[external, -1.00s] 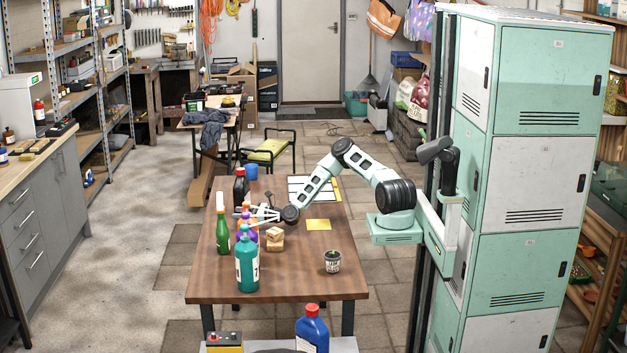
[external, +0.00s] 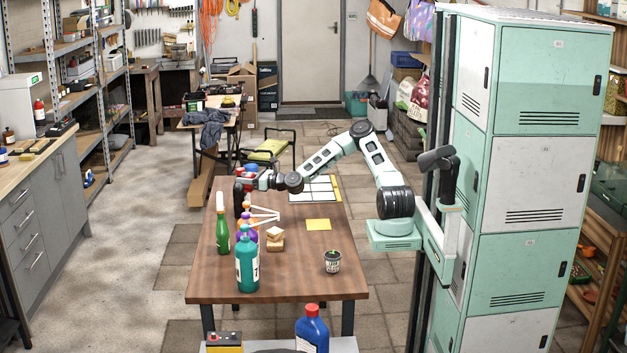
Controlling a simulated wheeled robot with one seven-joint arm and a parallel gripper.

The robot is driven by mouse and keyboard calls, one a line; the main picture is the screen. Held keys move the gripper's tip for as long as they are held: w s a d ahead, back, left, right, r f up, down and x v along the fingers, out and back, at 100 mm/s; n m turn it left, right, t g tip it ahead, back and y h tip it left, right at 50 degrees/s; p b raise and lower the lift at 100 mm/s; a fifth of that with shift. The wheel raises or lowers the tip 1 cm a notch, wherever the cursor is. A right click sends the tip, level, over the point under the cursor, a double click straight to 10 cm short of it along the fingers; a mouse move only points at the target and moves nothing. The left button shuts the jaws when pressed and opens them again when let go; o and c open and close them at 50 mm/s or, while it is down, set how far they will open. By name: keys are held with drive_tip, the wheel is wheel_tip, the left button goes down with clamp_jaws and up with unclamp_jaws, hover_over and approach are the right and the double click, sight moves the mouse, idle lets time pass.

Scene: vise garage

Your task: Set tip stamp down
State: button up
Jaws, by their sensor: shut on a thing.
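My gripper (external: 252,184) is at the far left part of the wooden table (external: 205,288), beside a dark bottle (external: 239,201). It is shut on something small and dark. I cannot make out the held thing's shape or tell whether it touches the table, and I cannot pick out a stamp with certainty. A yellow sheet (external: 318,225) lies flat near the table's middle. A white board with dark lines (external: 318,190) lies behind it, partly covered by my arm.
A green bottle (external: 222,236), a teal bottle (external: 247,263), and purple and orange things with white rods (external: 264,212) crowd the left. Wooden blocks (external: 275,239) stand beside them. A small tin (external: 332,262) stands at front right. The front middle of the table is clear.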

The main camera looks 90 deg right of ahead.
drive_tip(key=s+d+f+m+g+h+b, duration=0.1)
drive_tip(key=s+d+m+g+h+b, duration=0.55)
drive_tip(key=s+d, duration=0.55)
drive_tip(key=shift+n+t+h, duration=0.45)
drive_tip(key=shift+n+t, duration=0.1)
drive_tip(key=shift+t, duration=0.4)
drive_tip(key=f+b, duration=0.2)
drive_tip(key=f, duration=0.8)
drive_tip(key=shift+d+f, duration=0.1)
drive_tip(key=shift+d, duration=0.1)
drive_tip(key=shift+f+b, duration=0.5)
drive_tip(key=shift+f, duration=1.65)
drive_tip(key=shift+f, duration=0.1)
drive_tip(key=shift+f, duration=0.15)
drive_tip(key=o, duration=1)
